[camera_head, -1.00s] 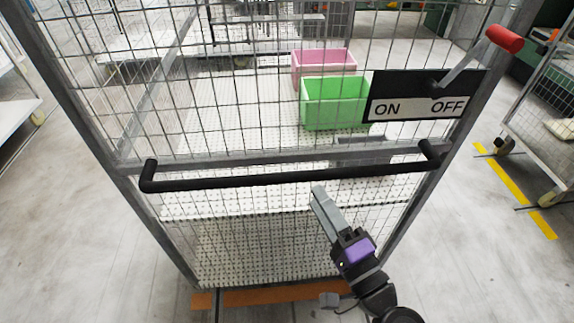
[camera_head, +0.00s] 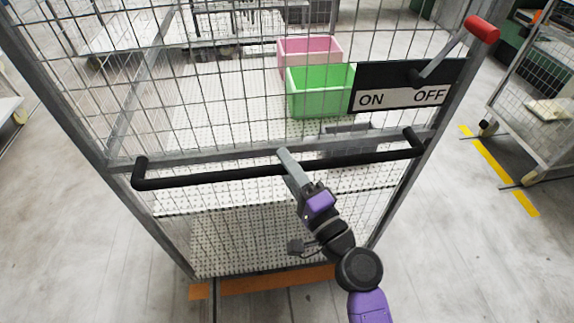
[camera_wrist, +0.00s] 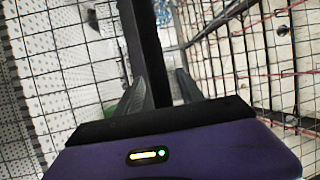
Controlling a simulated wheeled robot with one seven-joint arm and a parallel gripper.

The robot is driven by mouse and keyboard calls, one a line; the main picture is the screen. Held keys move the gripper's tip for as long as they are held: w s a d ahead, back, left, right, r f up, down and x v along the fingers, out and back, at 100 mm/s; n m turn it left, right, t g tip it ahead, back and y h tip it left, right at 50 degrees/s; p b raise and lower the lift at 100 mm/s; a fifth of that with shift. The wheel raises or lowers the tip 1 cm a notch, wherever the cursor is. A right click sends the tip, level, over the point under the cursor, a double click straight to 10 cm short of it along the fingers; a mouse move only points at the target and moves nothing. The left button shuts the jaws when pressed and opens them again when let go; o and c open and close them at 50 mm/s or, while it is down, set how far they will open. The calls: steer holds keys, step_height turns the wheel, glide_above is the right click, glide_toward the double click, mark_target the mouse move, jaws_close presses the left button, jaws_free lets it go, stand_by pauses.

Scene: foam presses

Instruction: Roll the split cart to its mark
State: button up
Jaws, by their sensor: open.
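The split cart is a tall wire-mesh cart with a grey metal frame (camera_head: 125,148). A black push bar (camera_head: 220,175) runs across its near side and also shows in the wrist view (camera_wrist: 148,50). My gripper (camera_head: 285,160) is at the middle of the bar. In the wrist view my gripper (camera_wrist: 166,85) is open, with its fingers apart and the bar near and partly between them. I cannot tell whether they touch it. A red-ended lever (camera_head: 482,28) sits at the upper right above an ON/OFF plate (camera_head: 410,92), and it points up over the OFF end.
A green bin (camera_head: 320,95) and a pink bin (camera_head: 308,50) show through the mesh. An orange floor strip (camera_head: 265,284) lies under the cart's near edge. Yellow floor marks (camera_head: 500,175) and another mesh cart (camera_head: 540,110) are at right.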

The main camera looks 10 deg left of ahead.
jaws_close()
stand_by(1.3)
